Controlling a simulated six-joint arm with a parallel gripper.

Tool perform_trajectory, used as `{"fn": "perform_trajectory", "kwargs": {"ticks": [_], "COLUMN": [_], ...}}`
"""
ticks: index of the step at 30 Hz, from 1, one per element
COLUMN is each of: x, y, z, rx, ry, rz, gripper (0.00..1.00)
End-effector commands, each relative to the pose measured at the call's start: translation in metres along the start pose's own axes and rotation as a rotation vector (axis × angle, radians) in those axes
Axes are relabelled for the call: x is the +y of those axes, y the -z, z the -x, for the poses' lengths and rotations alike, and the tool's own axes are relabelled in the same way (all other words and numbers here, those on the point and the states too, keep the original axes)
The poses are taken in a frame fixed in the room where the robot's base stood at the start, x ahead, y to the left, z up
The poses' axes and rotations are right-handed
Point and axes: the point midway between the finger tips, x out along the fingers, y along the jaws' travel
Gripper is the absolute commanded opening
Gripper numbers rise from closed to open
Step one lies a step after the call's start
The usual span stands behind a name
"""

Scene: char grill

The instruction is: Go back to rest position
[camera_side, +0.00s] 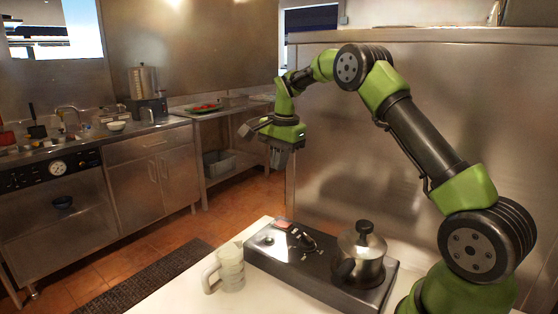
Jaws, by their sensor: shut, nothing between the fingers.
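My gripper (279,158) hangs at the end of my green and black arm, near the middle of the picture, pointing down. It is shut and empty. It is in the air, above and apart from the dark appliance (325,284) on the white table. The fingertips are small and dark in this view.
A metal pot (361,254) with a black knob stands on the right of the appliance. A pale translucent jug (230,267) stands at its left. The white table (188,297) has bare room at front left. A metal panel (400,165) rises behind my arm. Steel counters (150,134) stand far left.

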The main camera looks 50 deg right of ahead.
Motion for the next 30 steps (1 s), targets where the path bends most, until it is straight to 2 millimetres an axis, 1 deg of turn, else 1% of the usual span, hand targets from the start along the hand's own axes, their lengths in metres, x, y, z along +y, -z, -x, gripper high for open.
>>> {"fn": "perform_trajectory", "kwargs": {"ticks": [14, 17, 20, 23, 24, 26, 27, 29, 30], "x": [0.0, 0.0, 0.004, 0.016, 0.023, 0.035, 0.045, 0.061, 0.073], "y": [0.0, -0.006, -0.022, -0.048, -0.059, -0.077, -0.088, -0.103, -0.114], "z": [0.002, 0.01, 0.032, 0.065, 0.078, 0.096, 0.107, 0.121, 0.129], "rx": [0.0, 0.001, 0.003, 0.009, 0.013, 0.018, 0.023, 0.031, 0.036], "ry": [0.0, 0.012, 0.047, 0.101, 0.125, 0.162, 0.187, 0.224, 0.249], "rz": [0.001, 0.027, 0.103, 0.227, 0.285, 0.372, 0.429, 0.514, 0.569], "gripper": [0.0, 0.0, 0.0, 0.0, 0.0, 0.0, 0.0, 0.0, 0.0]}}
